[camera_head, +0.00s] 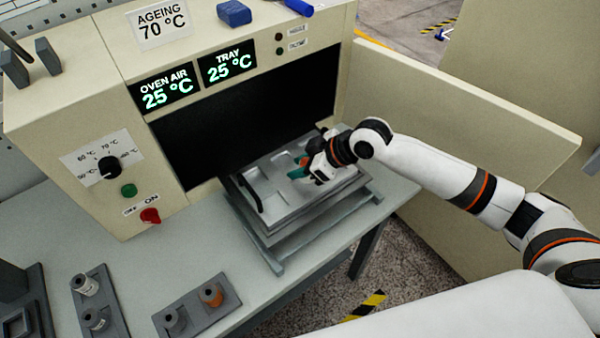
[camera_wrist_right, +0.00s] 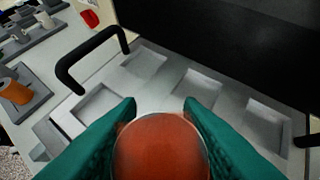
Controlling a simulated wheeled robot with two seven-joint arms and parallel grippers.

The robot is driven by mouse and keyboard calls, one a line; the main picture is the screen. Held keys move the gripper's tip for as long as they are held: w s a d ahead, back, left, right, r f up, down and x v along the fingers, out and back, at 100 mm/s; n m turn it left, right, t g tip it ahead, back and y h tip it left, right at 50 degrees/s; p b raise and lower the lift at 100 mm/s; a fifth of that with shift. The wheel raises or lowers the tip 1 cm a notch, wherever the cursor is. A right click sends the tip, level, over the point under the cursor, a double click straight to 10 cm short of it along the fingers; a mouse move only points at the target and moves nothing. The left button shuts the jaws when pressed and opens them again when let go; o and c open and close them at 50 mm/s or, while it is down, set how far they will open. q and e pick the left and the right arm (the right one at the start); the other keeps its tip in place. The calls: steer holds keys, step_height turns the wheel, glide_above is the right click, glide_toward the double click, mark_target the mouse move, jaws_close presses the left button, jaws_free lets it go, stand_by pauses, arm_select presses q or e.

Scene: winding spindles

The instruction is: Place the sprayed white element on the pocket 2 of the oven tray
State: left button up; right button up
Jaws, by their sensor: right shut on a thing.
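The oven tray (camera_head: 262,172) is a grey plate with shallow square pockets and black handles, in front of the open oven. My right gripper (camera_head: 304,168) is over its right part, shut on an orange-red round element (camera_wrist_right: 162,148) between its teal fingers. Only the element's orange-red round end shows in the wrist view, so I see no white on it. Pockets (camera_wrist_right: 143,62) that show in the wrist view look empty. Whether the element touches the tray is hidden. My left gripper is not in view.
The oven (camera_head: 70,130) stands behind the tray, its door (camera_head: 460,120) open at right. On the table at front left are grey holders with pale spools (camera_head: 85,285) and an orange spool (camera_head: 211,295). A black tray handle (camera_wrist_right: 75,75) sticks up.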

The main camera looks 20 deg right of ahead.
mark_target(300, 185)
steer(key=shift+a+f, duration=0.1)
steer(key=shift+f, duration=0.3)
steer(key=shift+w+a+f+p, duration=0.1)
steer(key=shift+f+p, duration=0.15)
steer(key=shift+f, duration=0.35)
steer(key=shift+w+a+f+p, duration=0.1)
steer(key=shift+f+p, duration=0.1)
steer(key=shift+f, duration=0.75)
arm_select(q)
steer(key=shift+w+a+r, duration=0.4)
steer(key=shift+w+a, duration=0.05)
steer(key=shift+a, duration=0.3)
arm_select(e)
steer(key=shift+s+d, duration=0.1)
steer(key=o, duration=1)
steer(key=shift+f, duration=0.1)
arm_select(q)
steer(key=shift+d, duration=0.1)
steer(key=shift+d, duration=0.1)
